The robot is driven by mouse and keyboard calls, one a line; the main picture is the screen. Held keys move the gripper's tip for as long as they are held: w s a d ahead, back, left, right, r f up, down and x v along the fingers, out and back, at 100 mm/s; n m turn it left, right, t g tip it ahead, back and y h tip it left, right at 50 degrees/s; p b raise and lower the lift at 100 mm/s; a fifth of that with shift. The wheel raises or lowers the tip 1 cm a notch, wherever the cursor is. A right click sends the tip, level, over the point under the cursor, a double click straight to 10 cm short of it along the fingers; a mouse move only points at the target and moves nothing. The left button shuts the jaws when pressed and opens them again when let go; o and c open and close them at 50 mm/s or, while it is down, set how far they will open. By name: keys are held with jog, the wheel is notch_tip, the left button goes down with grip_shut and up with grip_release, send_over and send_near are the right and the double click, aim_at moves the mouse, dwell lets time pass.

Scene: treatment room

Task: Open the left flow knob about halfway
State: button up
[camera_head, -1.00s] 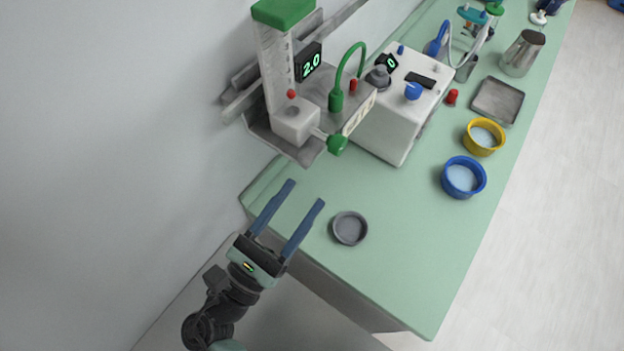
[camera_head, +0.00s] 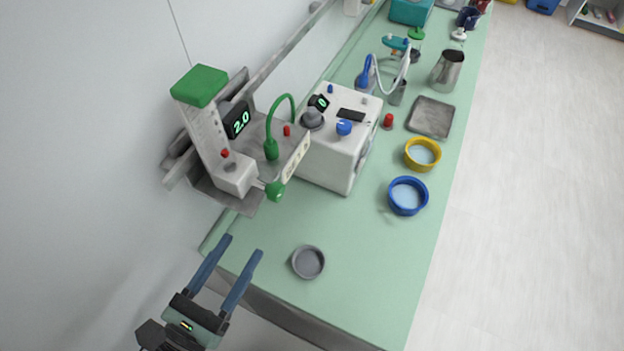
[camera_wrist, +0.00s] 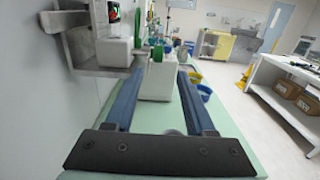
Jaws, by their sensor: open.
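A wall unit at the left has a clear tube with a green cap (camera_head: 199,84), a display reading 2.0 (camera_head: 239,120) and a green knob (camera_head: 275,191) on its front. The knob also shows in the wrist view (camera_wrist: 157,53), ahead between the fingers. My gripper (camera_head: 242,246) is open and empty, below and a little left of the knob in the head view, apart from it. Its two blue fingers reach forward in the wrist view (camera_wrist: 160,72). I cannot tell how far the knob is turned.
A white machine (camera_head: 333,160) with a blue knob (camera_head: 344,127) stands right of the wall unit. A grey dish (camera_head: 308,262), blue bowl (camera_head: 408,196), yellow bowl (camera_head: 422,154) and metal tray (camera_head: 431,118) sit on the green counter (camera_head: 364,285). The wall is close on the left.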

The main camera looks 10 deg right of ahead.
aim_at(271, 196)
jog(key=p+x, duration=0.3)
jog(key=x, duration=0.8)
jog(key=shift+w+r+p, duration=0.1)
jog(key=shift+w+p, duration=0.15)
jog(key=shift+p, duration=0.1)
jog(key=shift+x, duration=0.75)
jog(key=shift+c, duration=0.3)
jog(key=shift+f, duration=0.25)
grip_shut()
